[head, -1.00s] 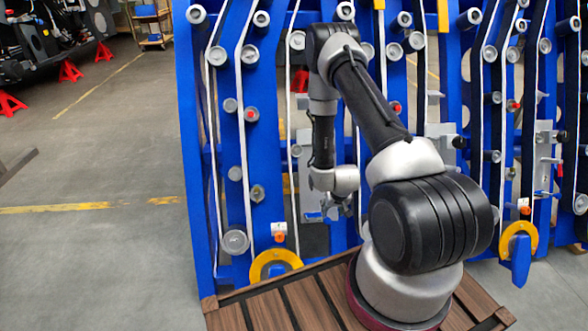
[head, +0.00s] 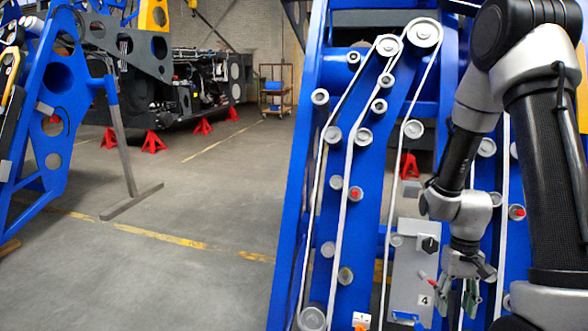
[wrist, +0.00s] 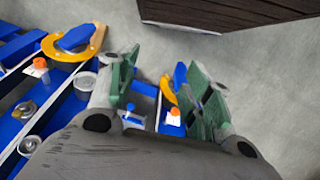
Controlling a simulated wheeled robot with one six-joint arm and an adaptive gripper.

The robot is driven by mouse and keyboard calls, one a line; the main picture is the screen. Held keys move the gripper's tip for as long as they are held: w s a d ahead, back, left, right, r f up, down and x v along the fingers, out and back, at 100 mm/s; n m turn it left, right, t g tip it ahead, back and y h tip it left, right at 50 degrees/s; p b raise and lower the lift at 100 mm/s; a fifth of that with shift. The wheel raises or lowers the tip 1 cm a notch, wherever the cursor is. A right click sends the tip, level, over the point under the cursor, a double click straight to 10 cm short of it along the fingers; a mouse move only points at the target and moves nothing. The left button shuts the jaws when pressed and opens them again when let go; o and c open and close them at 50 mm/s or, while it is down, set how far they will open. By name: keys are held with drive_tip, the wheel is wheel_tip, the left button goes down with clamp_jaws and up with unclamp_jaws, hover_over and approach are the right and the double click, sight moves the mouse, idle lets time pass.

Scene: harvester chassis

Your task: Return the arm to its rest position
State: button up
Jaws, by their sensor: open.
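My arm reaches down along the right side of the head view, in front of the blue harvester chassis (head: 380,160). My gripper (head: 468,298) hangs low beside a grey panel (head: 408,280) with a black knob and a label "4". I cannot tell from the head view whether it touches the panel. In the wrist view my gripper (wrist: 163,88) shows two green-padded fingers spread apart with nothing between them.
A brown slatted platform edge (wrist: 235,15) shows in the wrist view. Another blue frame (head: 50,130) stands at the left with a grey stand foot (head: 132,201). Red jack stands (head: 153,142) and a cart (head: 276,90) are at the back. The floor (head: 190,215) between is clear.

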drive_tip(key=s+a+r+t, duration=0.1)
drive_tip(key=s+r+t, duration=0.1)
drive_tip(key=r, duration=0.8)
drive_tip(key=s+a+r+n+t, duration=0.1)
drive_tip(key=s+r+t, duration=0.2)
drive_tip(key=r, duration=0.7)
drive_tip(key=s+r+t, duration=0.2)
drive_tip(key=s+r, duration=0.3)
drive_tip(key=r, duration=0.5)
drive_tip(key=shift+s+a+n+t+h, duration=0.25)
drive_tip(key=shift+a+n+t+h, duration=0.05)
drive_tip(key=shift+a+n, duration=0.1)
drive_tip(key=shift+c, duration=0.2)
idle(0.4)
